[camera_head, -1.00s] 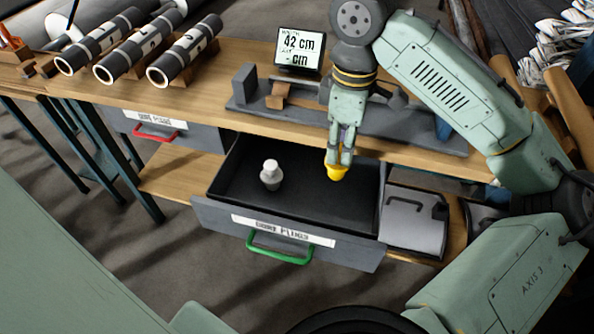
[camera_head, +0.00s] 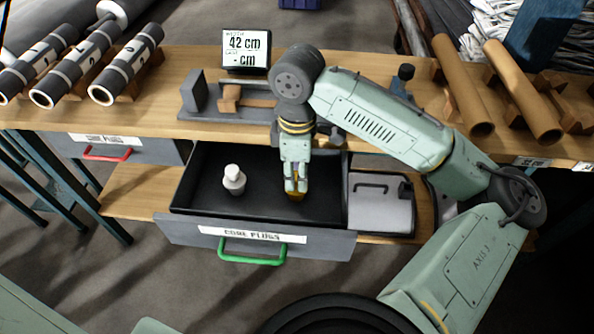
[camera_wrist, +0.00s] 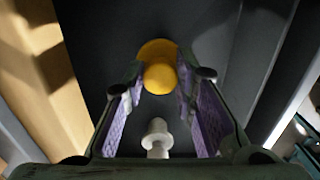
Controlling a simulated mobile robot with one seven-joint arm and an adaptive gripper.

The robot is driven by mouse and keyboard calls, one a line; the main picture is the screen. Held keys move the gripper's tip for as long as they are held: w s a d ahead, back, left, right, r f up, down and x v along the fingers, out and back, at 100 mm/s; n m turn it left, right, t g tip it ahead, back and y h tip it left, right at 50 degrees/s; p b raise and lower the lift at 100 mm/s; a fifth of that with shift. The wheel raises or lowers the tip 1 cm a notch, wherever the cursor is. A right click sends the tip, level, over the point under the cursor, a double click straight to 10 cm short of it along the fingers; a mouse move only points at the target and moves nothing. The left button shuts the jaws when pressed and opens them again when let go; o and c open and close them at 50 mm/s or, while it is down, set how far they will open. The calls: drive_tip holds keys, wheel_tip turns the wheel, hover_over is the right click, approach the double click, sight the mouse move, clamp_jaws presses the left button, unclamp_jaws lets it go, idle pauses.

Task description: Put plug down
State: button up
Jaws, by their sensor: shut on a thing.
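My gripper (camera_head: 296,184) points down inside the open drawer marked for core plugs (camera_head: 185,231), in its right half. It is shut on a yellow plug (camera_head: 296,197), which sits low between the fingertips. In the wrist view the yellow plug (camera_wrist: 158,80) shows between the purple finger pads of my gripper (camera_wrist: 160,88), over the dark drawer floor. Whether the plug touches the floor I cannot tell. A white plug (camera_head: 233,180) stands upright on the drawer floor to the left; it also shows in the wrist view (camera_wrist: 157,136).
A closed drawer with a red handle (camera_head: 107,154) is to the left. A grey case (camera_head: 381,203) lies right of the open drawer. The bench (camera_head: 170,112) above carries a display reading 42 cm (camera_head: 245,50), a grey fixture (camera_head: 200,100), and labelled rolls (camera_head: 125,65).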

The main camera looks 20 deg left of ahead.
drive_tip(key=o, duration=0.9)
drive_tip(key=shift+f, duration=0.1)
wheel_tip(320, 180, up, 12)
drive_tip(key=shift+r, duration=0.15)
